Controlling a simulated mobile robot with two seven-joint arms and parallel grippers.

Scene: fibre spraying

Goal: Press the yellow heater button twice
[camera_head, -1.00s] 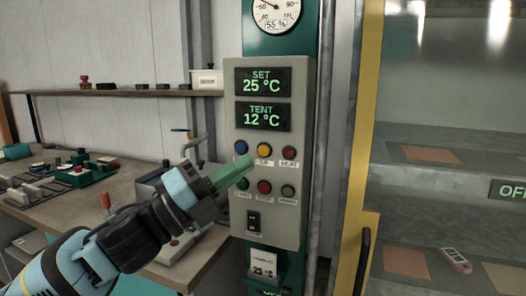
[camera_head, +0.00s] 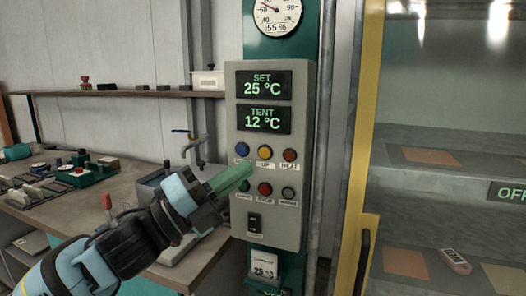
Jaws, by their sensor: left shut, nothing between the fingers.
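The grey control panel (camera_head: 300,200) stands upright on a green column. Its yellow button (camera_head: 264,152) is in the middle of the upper button row, between a blue button (camera_head: 242,149) and a red one (camera_head: 289,155). Above them the displays (camera_head: 264,101) read SET 25 °C and TENT 12 °C. My left gripper (camera_head: 246,170) is shut and empty, with its green fingertips in front of the panel, below and left of the yellow button. They partly cover the lower-left green button. I cannot tell whether the tips touch the panel. My right gripper is not in view.
A workbench (camera_head: 120,190) with a sink and several small devices stands at the left, under a shelf (camera_head: 130,93). A yellow-framed glass door (camera_head: 363,130) with an OFF sign (camera_head: 510,192) is at the right. A round gauge (camera_head: 277,14) is above the panel.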

